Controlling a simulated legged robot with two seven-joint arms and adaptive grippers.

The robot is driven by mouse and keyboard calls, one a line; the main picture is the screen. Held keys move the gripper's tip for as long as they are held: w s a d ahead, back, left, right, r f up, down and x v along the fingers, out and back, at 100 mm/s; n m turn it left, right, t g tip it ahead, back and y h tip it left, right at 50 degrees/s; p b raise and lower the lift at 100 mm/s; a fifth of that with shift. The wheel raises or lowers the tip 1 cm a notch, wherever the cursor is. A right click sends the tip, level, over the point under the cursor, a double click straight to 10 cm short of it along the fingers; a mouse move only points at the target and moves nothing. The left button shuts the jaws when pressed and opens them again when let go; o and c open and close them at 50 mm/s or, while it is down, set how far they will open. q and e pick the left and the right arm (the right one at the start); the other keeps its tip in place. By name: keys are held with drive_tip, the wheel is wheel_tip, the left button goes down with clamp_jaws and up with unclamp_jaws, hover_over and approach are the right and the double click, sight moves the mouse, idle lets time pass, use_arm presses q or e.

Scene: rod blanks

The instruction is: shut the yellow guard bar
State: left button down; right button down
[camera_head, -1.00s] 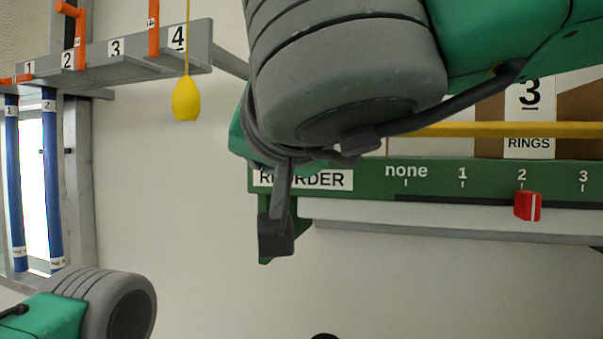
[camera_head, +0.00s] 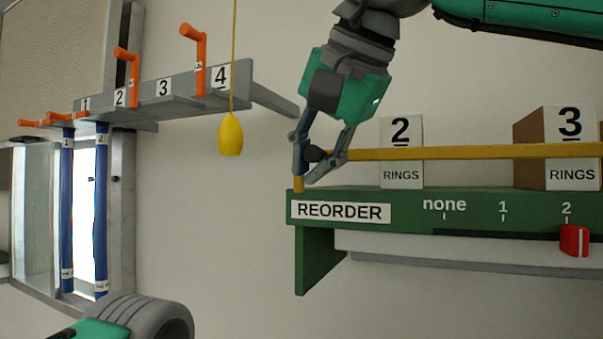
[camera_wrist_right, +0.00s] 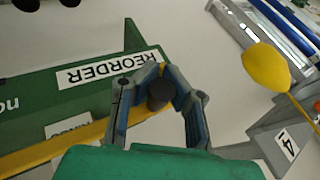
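The yellow guard bar (camera_head: 465,153) runs almost level in front of the boxes above the green rail. It also shows in the wrist view (camera_wrist_right: 85,140). A dark round knob (camera_head: 313,154) sits by its left end, close to a short yellow post (camera_head: 299,184). My right gripper (camera_head: 308,174) is at this end, with its two fingers bent inward around the knob. In the wrist view the knob (camera_wrist_right: 160,96) lies between the blue pads, and the fingertips (camera_wrist_right: 162,70) nearly meet beyond it. Exact finger contact is partly hidden. My left gripper is out of view.
The green rail (camera_head: 410,207) carries a REORDER label and a red slider (camera_head: 575,240) at 2. Boxes marked 2 (camera_head: 401,160) and 3 (camera_head: 572,130) stand behind the bar. A yellow weight (camera_head: 231,135) hangs by a grey numbered rack (camera_head: 150,97) with orange handles at left.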

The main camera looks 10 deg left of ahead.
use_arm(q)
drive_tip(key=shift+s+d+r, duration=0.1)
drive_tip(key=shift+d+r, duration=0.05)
use_arm(e)
drive_tip(key=shift+w+d+r, duration=0.15)
drive_tip(key=shift+d+r, duration=0.05)
drive_tip(key=shift+r, duration=0.3)
drive_tip(key=shift+w+d+r, duration=0.1)
drive_tip(key=shift+d+r, duration=0.05)
drive_tip(key=shift+r, duration=0.3)
drive_tip(key=c, duration=1.5)
unclamp_jaws()
drive_tip(key=shift+g, duration=0.3)
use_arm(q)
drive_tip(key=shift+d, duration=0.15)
use_arm(e)
drive_tip(key=shift+o, duration=0.2)
drive_tip(key=shift+s+d+f, duration=0.1)
drive_tip(key=shift+f, duration=0.1)
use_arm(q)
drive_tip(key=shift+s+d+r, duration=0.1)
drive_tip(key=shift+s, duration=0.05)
use_arm(e)
drive_tip(key=v, duration=1.2)
drive_tip(key=shift+d, duration=0.25)
drive_tip(key=shift+a+f, duration=0.15)
